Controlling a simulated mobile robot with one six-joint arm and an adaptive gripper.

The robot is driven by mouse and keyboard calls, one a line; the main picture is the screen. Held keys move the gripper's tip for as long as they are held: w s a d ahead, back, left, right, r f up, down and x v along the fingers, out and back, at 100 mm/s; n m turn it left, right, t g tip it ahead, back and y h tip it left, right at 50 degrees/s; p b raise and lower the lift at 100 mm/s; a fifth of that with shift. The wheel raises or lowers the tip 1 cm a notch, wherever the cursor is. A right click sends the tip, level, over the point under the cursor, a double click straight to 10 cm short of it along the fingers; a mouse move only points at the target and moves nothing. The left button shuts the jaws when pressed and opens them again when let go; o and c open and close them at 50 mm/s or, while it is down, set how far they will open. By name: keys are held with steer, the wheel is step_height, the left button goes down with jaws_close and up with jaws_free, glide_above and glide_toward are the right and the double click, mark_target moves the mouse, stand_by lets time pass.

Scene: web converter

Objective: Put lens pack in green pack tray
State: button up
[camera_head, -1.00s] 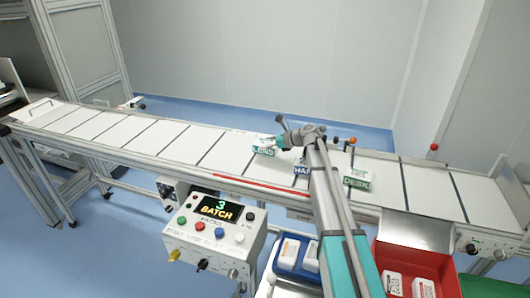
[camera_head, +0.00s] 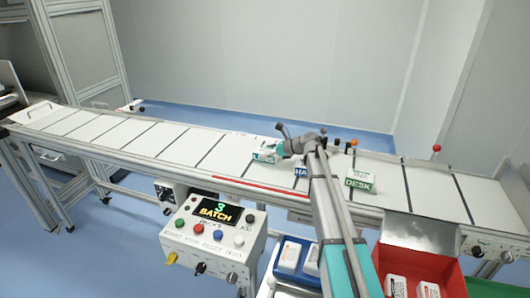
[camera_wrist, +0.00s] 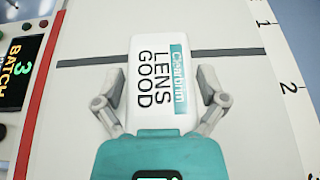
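The lens pack (camera_wrist: 160,85) is a white box with a teal stripe, marked "LENS GOOD". It lies on the white conveyor belt and also shows in the head view (camera_head: 265,157). My gripper (camera_wrist: 161,88) is over it, with one finger on each side. The fingers look spread, close beside the pack's sides; contact is not clear. The gripper shows in the head view (camera_head: 284,148) at the pack's right.
A pack marked "DESK" (camera_head: 359,184) and a partly hidden "HA..." pack (camera_head: 300,171) lie on the belt to the right. A blue tray (camera_head: 283,269) and a red tray (camera_head: 447,272) hold white packs in front. The control box (camera_head: 213,238) stands front left.

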steer(key=shift+r, duration=0.2)
stand_by(0.4)
steer(key=p+v, duration=0.5)
steer(key=v, duration=0.7)
steer(key=shift+s, duration=0.1)
steer(key=shift+f, duration=0.1)
